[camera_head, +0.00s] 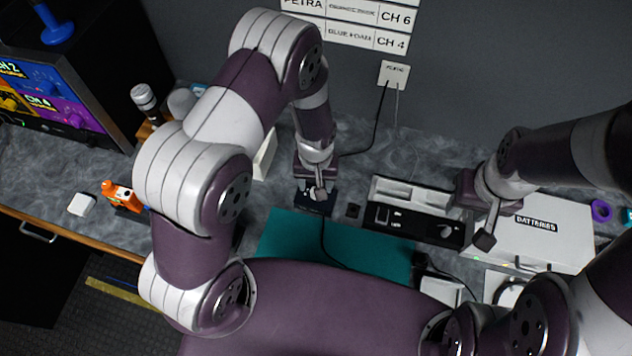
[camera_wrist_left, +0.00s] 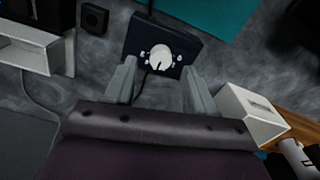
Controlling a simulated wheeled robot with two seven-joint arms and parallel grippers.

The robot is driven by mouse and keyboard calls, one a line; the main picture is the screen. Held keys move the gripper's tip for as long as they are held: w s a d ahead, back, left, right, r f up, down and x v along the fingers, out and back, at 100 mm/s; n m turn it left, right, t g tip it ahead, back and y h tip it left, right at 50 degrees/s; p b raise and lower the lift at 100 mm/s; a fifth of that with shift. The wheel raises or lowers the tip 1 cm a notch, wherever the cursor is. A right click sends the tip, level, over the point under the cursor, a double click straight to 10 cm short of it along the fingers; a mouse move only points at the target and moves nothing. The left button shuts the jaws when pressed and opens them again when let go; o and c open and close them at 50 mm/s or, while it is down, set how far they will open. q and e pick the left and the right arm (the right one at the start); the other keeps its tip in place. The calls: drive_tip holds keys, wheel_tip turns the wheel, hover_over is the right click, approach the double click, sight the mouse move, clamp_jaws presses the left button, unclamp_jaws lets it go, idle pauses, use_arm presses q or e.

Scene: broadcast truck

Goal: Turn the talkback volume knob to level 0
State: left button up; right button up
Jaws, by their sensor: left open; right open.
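The talkback box is a small dark blue box (camera_wrist_left: 143,35) with a round white knob (camera_wrist_left: 161,57) on its top face, seen in the left wrist view. Small white marks surround the knob; its level cannot be read. In the head view the box (camera_head: 313,208) sits on the grey worktop, partly hidden by my left gripper (camera_head: 318,192). My left gripper also shows in the left wrist view (camera_wrist_left: 159,70), open, its two fingers on either side of the knob and apart from it. My right gripper (camera_head: 486,236) is open and empty near the batteries case.
A teal mat (camera_head: 285,238) lies in front of the box. A black panel with a knob (camera_head: 412,228) and the white batteries case (camera_head: 560,245) stand to the right. A small dark block (camera_head: 353,210) is close by. An orange item (camera_head: 121,195) stands at left.

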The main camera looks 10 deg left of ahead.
use_arm(q)
drive_tip(key=shift+f, duration=1.1)
drive_tip(key=shift+s+f, duration=0.25)
use_arm(e)
drive_tip(key=shift+s+r, duration=0.35)
use_arm(q)
drive_tip(key=shift+w, duration=0.1)
use_arm(e)
drive_tip(key=shift+w, duration=0.1)
use_arm(q)
drive_tip(key=c, duration=0.4)
clamp_jaws()
use_arm(e)
drive_tip(key=shift+w, duration=0.1)
